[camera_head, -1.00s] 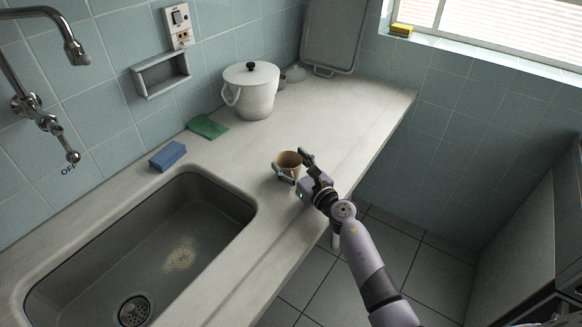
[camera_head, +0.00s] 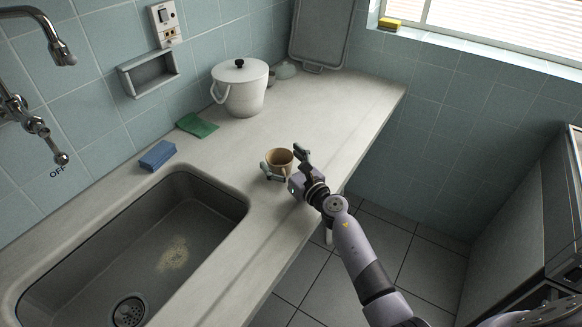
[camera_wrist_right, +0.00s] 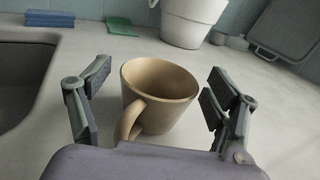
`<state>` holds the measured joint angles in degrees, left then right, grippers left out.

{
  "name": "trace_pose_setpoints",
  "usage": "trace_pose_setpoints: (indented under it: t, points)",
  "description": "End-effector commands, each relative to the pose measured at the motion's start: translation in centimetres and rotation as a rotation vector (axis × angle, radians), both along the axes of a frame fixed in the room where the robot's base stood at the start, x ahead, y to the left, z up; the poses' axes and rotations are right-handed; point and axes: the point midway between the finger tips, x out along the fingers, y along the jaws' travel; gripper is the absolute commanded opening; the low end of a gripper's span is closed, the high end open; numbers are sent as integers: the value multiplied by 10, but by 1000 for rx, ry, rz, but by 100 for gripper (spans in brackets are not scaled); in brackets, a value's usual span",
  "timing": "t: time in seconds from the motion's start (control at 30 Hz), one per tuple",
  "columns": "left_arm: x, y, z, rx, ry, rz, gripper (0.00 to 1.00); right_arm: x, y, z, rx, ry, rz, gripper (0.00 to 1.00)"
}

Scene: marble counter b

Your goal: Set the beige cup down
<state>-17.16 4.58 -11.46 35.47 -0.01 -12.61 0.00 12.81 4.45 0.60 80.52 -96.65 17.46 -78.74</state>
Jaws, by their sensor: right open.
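The beige cup (camera_head: 279,159) stands upright on the marble counter (camera_head: 330,110), to the right of the sink. In the right wrist view the cup (camera_wrist_right: 160,88) sits between the two fingers, its handle toward my palm. My right gripper (camera_head: 284,166) is open around the cup, with a visible gap on both sides; the fingers (camera_wrist_right: 155,105) show spread apart in the wrist view. The cup's underside is hidden. My left gripper is not in any view.
The sink (camera_head: 135,250) lies to the left. A blue sponge (camera_head: 157,155), a green cloth (camera_head: 197,125) and a white lidded pot (camera_head: 240,90) stand along the wall side. The counter's front edge is close under my right arm. Free counter lies beyond the cup.

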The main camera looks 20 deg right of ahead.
Motion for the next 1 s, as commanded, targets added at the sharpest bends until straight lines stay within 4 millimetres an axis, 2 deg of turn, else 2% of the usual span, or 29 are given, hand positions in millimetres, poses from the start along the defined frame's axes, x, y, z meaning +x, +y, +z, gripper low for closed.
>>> trace_pose_setpoints:
  t: [0.27, 0.4, 0.53, 0.7, 1.0]
  points:
    - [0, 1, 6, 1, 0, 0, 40, -50, -14, 0, -4, 3, 0, 82]
    - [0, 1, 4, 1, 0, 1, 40, -79, -22, -1, -4, 2, 1, 82]
    - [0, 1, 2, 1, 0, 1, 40, -99, -28, -1, -2, 2, 1, 82]
    - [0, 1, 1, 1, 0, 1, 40, -113, -32, 0, -1, 0, 0, 82]
    - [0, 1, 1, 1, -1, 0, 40, -116, -33, 1, 0, 0, 0, 82]
